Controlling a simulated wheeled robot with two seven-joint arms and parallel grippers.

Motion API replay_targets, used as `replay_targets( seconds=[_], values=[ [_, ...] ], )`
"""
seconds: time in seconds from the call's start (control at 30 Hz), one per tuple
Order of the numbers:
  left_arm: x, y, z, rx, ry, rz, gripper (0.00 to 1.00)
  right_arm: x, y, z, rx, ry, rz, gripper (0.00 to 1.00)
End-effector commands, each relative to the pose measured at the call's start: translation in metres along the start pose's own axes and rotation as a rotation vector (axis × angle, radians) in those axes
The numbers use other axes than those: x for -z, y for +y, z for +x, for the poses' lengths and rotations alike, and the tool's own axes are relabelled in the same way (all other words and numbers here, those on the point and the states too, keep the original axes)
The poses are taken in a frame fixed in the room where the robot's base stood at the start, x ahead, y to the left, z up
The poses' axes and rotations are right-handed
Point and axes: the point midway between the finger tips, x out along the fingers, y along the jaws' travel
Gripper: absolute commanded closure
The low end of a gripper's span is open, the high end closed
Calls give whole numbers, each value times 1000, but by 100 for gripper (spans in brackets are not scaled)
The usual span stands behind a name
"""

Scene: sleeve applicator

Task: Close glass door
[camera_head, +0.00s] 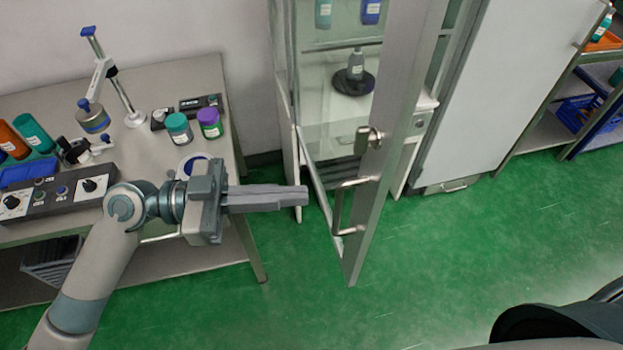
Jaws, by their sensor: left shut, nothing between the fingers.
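The glass door (394,95) stands swung open from the cabinet (286,100), with its frame edge facing me. A metal handle (338,208) sits low on the door, and a small latch (367,136) is above it. My left gripper (300,196) comes in from the left and is shut, with nothing in it. Its fingertips point right toward the handle and appear a little left of it; I cannot tell the exact depth between them. Inside the cabinet a bottle (356,64) stands on a dark round plate (353,83). My right gripper is not in view.
A workbench (205,80) at the left holds jars, bottles, a stand (112,80) and a control box (60,197) close to my left arm. A white cabinet (530,75) and shelves with a blue crate (578,112) stand at the right.

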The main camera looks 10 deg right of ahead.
Motion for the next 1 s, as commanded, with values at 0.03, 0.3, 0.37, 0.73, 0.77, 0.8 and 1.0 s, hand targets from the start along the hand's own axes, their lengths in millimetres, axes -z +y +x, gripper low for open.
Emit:
replay_targets(
  seconds=[0.03, 0.3, 0.37, 0.73, 0.77, 0.8, 1.0],
  values=[
    [5, 0, 7, -1, 2, -3, 100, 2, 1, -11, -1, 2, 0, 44],
    [2, 0, 32, 0, 0, -2, 100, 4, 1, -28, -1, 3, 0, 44],
    [1, 0, 35, 0, 0, -2, 100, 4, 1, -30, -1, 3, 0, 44],
    [-1, 0, 39, 0, -1, -1, 100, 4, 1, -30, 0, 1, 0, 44],
    [-1, 0, 39, 0, -1, -1, 100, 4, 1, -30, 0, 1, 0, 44],
    [-1, 0, 39, 0, -1, -1, 100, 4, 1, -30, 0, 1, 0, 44],
    [-1, -2, 40, 4, 0, 0, 100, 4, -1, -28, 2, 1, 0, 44]
  ],
)
